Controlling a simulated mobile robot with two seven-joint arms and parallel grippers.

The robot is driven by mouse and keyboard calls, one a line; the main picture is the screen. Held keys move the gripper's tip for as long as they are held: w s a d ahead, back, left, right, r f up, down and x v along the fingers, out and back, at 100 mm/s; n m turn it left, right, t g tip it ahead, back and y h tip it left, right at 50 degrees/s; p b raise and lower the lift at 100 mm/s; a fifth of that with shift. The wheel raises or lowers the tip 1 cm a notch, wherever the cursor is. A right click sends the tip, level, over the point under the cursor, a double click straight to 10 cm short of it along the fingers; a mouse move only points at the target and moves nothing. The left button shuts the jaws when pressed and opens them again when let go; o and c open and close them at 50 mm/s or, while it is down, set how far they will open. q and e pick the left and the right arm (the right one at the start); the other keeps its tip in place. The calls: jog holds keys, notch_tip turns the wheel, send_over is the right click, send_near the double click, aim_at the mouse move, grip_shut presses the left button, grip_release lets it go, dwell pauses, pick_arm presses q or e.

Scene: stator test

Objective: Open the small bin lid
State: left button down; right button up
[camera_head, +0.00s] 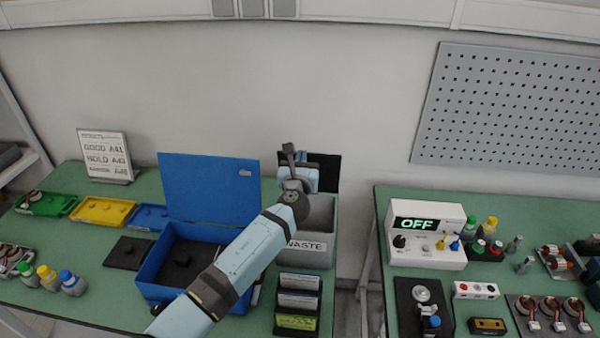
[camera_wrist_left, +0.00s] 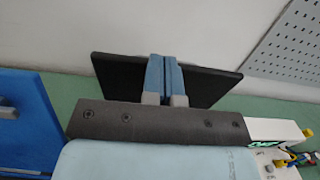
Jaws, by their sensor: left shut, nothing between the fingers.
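The grey waste bin (camera_head: 314,252) stands on the left green table, with its label partly covered by my left arm. Its black lid (camera_head: 327,168) stands raised at the bin's back edge, and the bin mouth shows open. In the left wrist view the lid (camera_wrist_left: 118,82) is a dark panel behind my fingers. My left gripper (camera_head: 312,176) is at the lid's front side, above the bin. Its two blue fingers (camera_wrist_left: 164,62) are together, with nothing between them. I cannot tell whether they touch the lid. My right gripper is not in view.
A blue box (camera_head: 150,271) with its lid (camera_head: 208,190) upright stands left of the bin, partly under my left arm. A card rack (camera_head: 297,302) stands in front of the bin. A wall is close behind. A gap separates the right table with its tester (camera_head: 428,234).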

pick_arm(q)
jog(key=shift+b+x, duration=0.35)
jog(key=shift+x, duration=1.2)
jog(key=shift+w+d+r, duration=0.1)
jog(key=shift+w+r, duration=0.05)
jog(key=shift+w, duration=0.45)
jog(key=shift+s, duration=0.1)
